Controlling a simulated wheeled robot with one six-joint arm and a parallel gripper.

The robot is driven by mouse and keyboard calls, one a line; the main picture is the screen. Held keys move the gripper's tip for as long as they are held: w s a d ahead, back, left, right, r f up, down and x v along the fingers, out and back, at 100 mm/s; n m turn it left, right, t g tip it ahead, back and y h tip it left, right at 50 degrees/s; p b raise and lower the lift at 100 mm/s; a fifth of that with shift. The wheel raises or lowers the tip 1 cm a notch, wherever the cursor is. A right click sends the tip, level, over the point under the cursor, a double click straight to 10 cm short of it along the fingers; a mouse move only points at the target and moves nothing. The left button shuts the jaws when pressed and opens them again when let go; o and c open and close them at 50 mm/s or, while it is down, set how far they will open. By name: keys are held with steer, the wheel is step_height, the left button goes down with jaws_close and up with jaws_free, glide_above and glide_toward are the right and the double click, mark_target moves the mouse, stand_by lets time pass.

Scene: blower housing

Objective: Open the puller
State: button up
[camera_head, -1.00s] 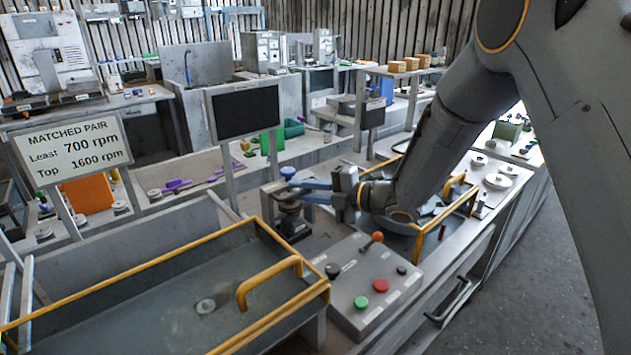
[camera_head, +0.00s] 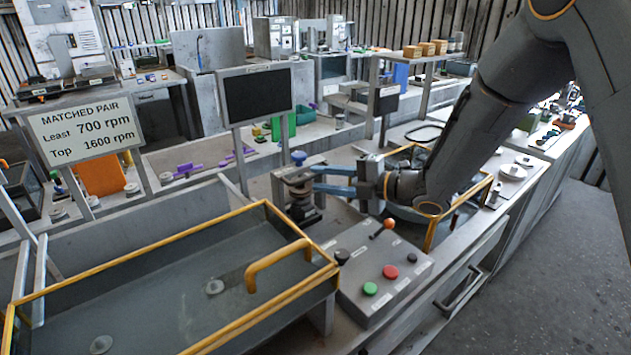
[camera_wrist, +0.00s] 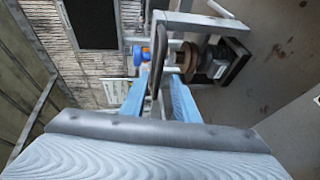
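The puller (camera_head: 301,190) is a small metal frame with a blue knob on top, standing on the bench between the yellow-railed tray and the screen post. In the wrist view the puller (camera_wrist: 205,48) lies ahead, with its blue knob, grey frame bars and a brown round part inside. My gripper (camera_head: 315,179) reaches it from the right with two blue fingers spread apart. In the wrist view my gripper (camera_wrist: 158,78) has its fingertips at the frame, with a grey bar showing between them. I cannot tell whether the fingers touch it.
A control box (camera_head: 383,278) with red and green buttons and an orange-tipped lever stands in front of the puller. A yellow-railed tray (camera_head: 160,238) is at left. A dark screen (camera_head: 257,96) stands behind. A second yellow-railed basin (camera_head: 476,193) lies under my arm.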

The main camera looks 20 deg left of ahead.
steer(key=b+v, duration=0.1)
steer(key=v, duration=0.4)
stand_by(0.4)
